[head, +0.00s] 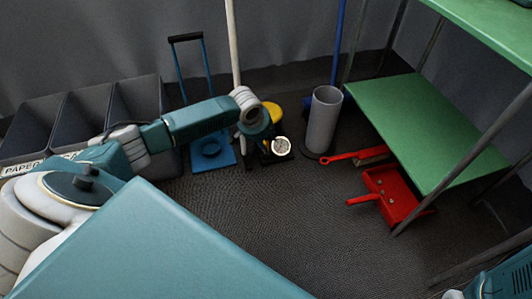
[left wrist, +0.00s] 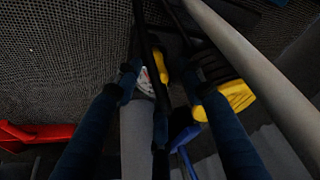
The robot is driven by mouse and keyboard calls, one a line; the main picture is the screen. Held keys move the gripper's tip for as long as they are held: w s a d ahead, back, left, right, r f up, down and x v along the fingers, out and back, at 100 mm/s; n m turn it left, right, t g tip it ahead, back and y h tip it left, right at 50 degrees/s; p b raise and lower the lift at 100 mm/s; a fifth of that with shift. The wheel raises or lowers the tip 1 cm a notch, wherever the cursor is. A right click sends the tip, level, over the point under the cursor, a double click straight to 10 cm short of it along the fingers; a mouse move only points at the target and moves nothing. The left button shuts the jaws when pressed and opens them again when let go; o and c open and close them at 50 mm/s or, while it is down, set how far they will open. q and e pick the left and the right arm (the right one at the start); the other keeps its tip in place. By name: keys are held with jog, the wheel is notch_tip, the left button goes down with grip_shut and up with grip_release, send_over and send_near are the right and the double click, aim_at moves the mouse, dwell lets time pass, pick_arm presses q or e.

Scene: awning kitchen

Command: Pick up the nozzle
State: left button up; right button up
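No nozzle can be named with certainty. A small dark piece with a round white face (head: 281,146) stands on the floor by my left gripper (head: 262,132) in the head view. In the left wrist view, a white face with red marks (left wrist: 145,80) shows between the finger tips, beside a small yellow part (left wrist: 160,65). A thin black bar and a grey cylinder (left wrist: 137,140) also run between the fingers. My left gripper (left wrist: 160,78) has its two dark blue fingers apart, around these parts. Whether they touch anything is unclear. My right gripper is not in view.
A grey cylinder bin (head: 323,122) stands right of the gripper. A pale pole (head: 233,45) rises behind it. A blue trolley (head: 210,150) and dark bins (head: 85,115) are at left. A red dustpan (head: 393,198) lies by the green shelf (head: 425,125). The front floor is clear.

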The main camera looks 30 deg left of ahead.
pick_arm(q)
jog(key=shift+w, duration=0.1)
grip_shut()
dwell(0.4)
